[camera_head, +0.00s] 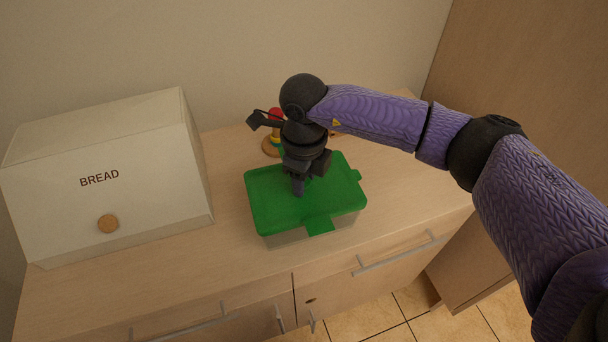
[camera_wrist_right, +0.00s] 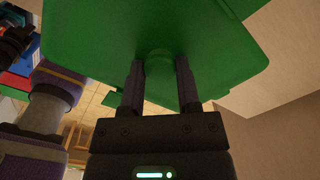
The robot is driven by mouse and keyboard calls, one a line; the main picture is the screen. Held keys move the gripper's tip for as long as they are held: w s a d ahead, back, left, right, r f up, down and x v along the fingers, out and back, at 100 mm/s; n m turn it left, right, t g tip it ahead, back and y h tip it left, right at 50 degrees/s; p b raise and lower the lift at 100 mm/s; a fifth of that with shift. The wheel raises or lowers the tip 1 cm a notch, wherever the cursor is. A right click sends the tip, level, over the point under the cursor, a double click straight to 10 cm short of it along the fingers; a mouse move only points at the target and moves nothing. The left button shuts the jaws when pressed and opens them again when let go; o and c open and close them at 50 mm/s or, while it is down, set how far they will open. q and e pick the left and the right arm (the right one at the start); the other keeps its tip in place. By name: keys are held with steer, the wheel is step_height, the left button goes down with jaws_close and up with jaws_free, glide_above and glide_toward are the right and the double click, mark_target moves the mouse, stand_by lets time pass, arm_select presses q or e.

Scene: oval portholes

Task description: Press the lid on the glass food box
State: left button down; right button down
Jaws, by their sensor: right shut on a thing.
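The green lid (camera_head: 265,190) lies over the top of the clear glass food box (camera_head: 285,239) on the wooden counter. One lid tab sticks out at its right end and another hangs at the front. I cannot tell how tightly the lid sits on the rim. My right gripper (camera_head: 298,189) comes down from above onto the lid's middle. In the right wrist view, my right gripper (camera_wrist_right: 160,82) has its two fingers around the rounded knob (camera_wrist_right: 160,62) of the green lid (camera_wrist_right: 95,30) and is shut on it. My left gripper does not show.
A cream bread box (camera_head: 150,165) with a round wooden knob stands to the left. A colourful stacked toy (camera_head: 271,147) stands behind the lid, partly hidden by my right arm. The counter (camera_head: 190,265) is clear in front, above drawers with bar handles.

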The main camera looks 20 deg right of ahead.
stand_by(0.4)
jaws_free()
stand_by(0.4)
steer(key=shift+r+p, duration=2.65)
steer(key=shift+r, duration=0.9)
jaws_close()
steer(key=shift+f, duration=0.15)
